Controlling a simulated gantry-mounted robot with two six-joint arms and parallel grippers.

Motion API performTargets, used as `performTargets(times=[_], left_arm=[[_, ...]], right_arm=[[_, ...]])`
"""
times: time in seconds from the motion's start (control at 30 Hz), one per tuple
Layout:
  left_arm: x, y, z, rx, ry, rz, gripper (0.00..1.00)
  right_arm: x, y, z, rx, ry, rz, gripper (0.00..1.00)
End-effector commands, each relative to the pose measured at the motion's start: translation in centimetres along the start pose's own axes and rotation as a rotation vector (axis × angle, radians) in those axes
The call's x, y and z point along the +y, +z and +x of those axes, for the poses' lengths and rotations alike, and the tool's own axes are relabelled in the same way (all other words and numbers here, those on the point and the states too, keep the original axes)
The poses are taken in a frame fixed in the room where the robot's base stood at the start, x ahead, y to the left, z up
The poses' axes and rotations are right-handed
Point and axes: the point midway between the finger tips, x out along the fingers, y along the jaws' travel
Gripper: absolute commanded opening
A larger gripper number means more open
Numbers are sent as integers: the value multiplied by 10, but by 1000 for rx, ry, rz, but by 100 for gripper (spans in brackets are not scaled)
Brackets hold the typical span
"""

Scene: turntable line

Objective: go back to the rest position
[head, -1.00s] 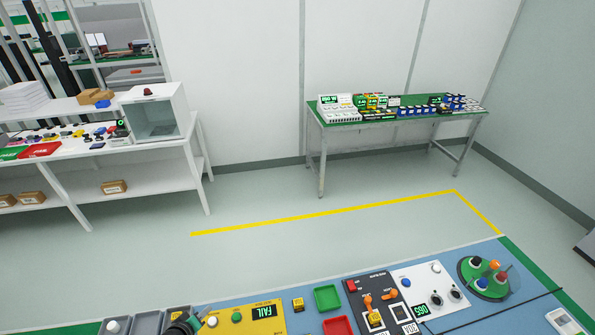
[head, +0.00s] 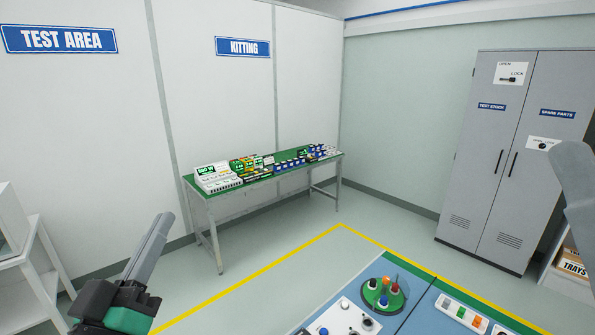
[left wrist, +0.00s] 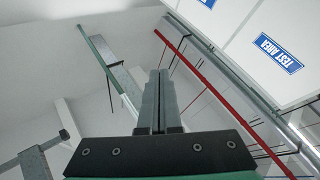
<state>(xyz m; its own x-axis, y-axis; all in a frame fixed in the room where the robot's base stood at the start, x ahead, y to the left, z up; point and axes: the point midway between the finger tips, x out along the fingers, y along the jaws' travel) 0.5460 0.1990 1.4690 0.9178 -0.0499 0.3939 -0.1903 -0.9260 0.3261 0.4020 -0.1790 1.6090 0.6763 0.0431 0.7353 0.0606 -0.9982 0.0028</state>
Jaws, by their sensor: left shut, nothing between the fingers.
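My left gripper (head: 163,222) is raised at the lower left of the head view, its grey fingers pointing up. In the left wrist view its fingers (left wrist: 160,75) are pressed together with nothing between them, pointing up at the ceiling and upper wall. It is apart from every object. A grey part, which looks like my right arm, shows at the right edge of the head view. My right gripper does not show.
The bench (head: 424,312) at the bottom carries a round green turntable (head: 397,303) with coloured pegs. A green-topped kitting table (head: 195,188) with small boxes stands by the wall. A grey cabinet (head: 470,150) stands at the right. Open floor lies between.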

Motion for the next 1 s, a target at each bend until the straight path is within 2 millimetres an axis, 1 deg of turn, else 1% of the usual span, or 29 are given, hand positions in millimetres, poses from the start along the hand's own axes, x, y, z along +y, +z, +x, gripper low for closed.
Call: performTargets(times=[0.03,0.07,0.1,0.13,0.17,0.2,0.27,0.3,0.33,0.37,0.4,0.47,0.57,0.7,0.8,0.9,1.0], left_arm=[[29,-34,-5,77,49,29,0],[42,-52,-10,119,70,48,0],[58,-75,-17,172,95,73,0],[68,-92,-24,214,110,94,0],[77,-108,-32,254,121,115,0],[86,-128,-44,310,131,147,0],[94,-156,-65,390,128,212,0],[96,-171,-83,441,109,284,0],[93,-166,-80,425,79,371,0],[102,-190,-67,422,81,365,0],[107,-204,-59,419,83,361,0],[114,-222,-51,419,83,359,0],[126,-254,-36,418,83,358,0],[146,-306,-12,417,83,357,0],[157,-336,2,416,83,357,0],[163,-352,10,415,83,356,0],[164,-355,12,415,83,356,0]], right_arm=[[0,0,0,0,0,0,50],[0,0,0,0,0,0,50],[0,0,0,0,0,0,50],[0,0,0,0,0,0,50],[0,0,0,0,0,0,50],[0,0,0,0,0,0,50],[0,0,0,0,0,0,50],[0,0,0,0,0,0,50],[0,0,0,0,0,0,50],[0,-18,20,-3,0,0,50],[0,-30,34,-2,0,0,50],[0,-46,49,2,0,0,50],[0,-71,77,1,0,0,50],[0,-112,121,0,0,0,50],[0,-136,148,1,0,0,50],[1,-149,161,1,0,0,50],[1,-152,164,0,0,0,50]])
